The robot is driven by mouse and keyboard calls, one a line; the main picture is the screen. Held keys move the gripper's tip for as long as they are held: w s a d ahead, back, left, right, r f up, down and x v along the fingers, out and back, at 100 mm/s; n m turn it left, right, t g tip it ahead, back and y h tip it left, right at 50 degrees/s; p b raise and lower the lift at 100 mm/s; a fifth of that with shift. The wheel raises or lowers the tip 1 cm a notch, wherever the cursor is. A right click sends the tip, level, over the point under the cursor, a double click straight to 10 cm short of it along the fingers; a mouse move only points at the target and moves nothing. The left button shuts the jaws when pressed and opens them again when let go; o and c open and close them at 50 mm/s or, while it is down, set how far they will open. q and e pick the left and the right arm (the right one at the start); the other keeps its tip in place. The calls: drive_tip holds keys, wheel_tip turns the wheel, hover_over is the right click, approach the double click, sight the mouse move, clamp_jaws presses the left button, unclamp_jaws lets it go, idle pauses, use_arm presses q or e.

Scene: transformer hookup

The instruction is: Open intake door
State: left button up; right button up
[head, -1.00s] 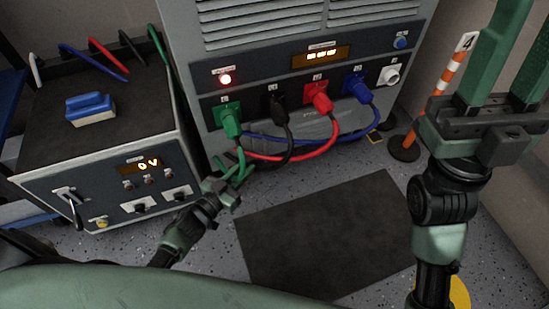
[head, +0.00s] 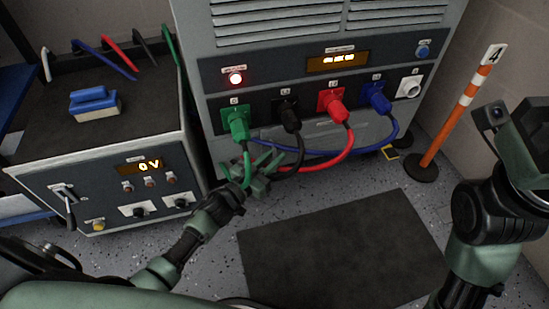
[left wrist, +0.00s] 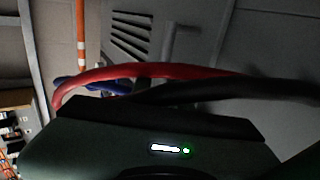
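The low grey panel (head: 322,134) on the cabinet front, apparently the intake door, shows partly behind the hanging cables. In the left wrist view a grey surface has dark louver slots (left wrist: 131,36) and a bar handle (left wrist: 178,40). It looks shut. My left gripper (head: 272,161) is low in front of the cabinet, beside the green and black cables. Its fingers look spread and empty; contact with the cables cannot be told. A red cable (left wrist: 150,70) and a black cable (left wrist: 230,91) cross the left wrist view. My right arm is at the right; its fingers are out of frame.
Green (head: 238,122), black (head: 290,115), red (head: 332,104) and blue (head: 376,98) plugs sit in the cabinet. A test unit (head: 110,185) reading 0 V stands left. A striped post (head: 461,100) stands right. A dark mat (head: 340,245) lies on clear floor.

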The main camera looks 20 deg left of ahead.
use_arm(q)
clamp_jaws()
idle(1.4)
